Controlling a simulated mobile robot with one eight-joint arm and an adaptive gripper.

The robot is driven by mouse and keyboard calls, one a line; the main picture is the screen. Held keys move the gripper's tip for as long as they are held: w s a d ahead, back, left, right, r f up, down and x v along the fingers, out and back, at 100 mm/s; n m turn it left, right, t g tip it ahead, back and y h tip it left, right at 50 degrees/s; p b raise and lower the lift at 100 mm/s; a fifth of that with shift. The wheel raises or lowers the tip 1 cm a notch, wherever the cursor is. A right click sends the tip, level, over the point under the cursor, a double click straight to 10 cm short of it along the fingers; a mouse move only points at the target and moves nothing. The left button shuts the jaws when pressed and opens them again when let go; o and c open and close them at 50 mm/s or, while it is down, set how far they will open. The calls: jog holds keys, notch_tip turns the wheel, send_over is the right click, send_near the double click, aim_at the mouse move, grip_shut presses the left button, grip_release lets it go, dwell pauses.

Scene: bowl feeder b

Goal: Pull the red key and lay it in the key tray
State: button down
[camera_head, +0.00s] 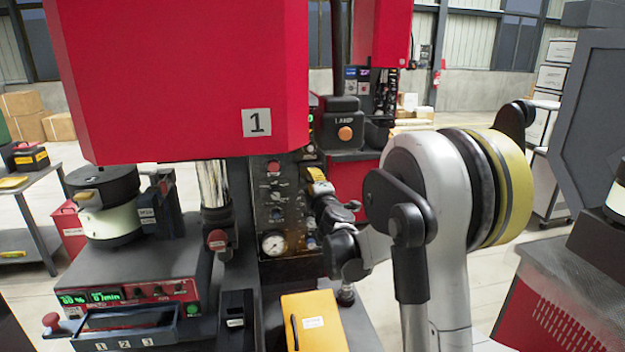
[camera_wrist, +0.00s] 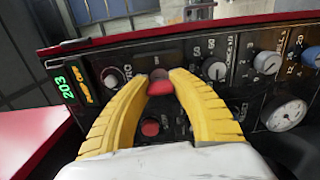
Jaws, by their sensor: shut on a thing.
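The red key (camera_wrist: 160,87) shows in the wrist view between the tips of my gripper's two yellow fingers, at the control panel (camera_wrist: 205,105). My gripper (camera_wrist: 161,80) is shut on it; the fingertips touch its sides. I cannot tell whether the key is still in its socket. In the head view my gripper (camera_head: 312,175) is at the right edge of the dark panel (camera_head: 270,205), and the key is hidden there. No tray in view is clearly marked as the key tray; a small dark box with a label (camera_head: 236,322) stands at the front below the panel.
A shallow tray numbered 1, 2, 3 (camera_head: 165,318) is at the lower left, below a feeder control box with green displays (camera_head: 105,297). A yellow box (camera_head: 315,322) lies at the front centre. A large red housing (camera_head: 180,80) hangs above.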

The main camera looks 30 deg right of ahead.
jog(key=shift+v, duration=2.65)
jog(key=s+a+f+n+y+b, duration=0.1)
jog(key=s+a+f+y+b, duration=0.1)
jog(key=a+f+b, duration=0.3)
jog(key=s+a+f+n+y+b, duration=0.2)
jog(key=a+f+b, duration=0.3)
jog(key=a+f, duration=0.7)
jog(key=s+a+y, duration=0.1)
jog(key=a, duration=0.2)
jog(key=shift+a+f+t, duration=0.25)
jog(key=shift+f+t, duration=0.05)
jog(key=shift+f, duration=0.1)
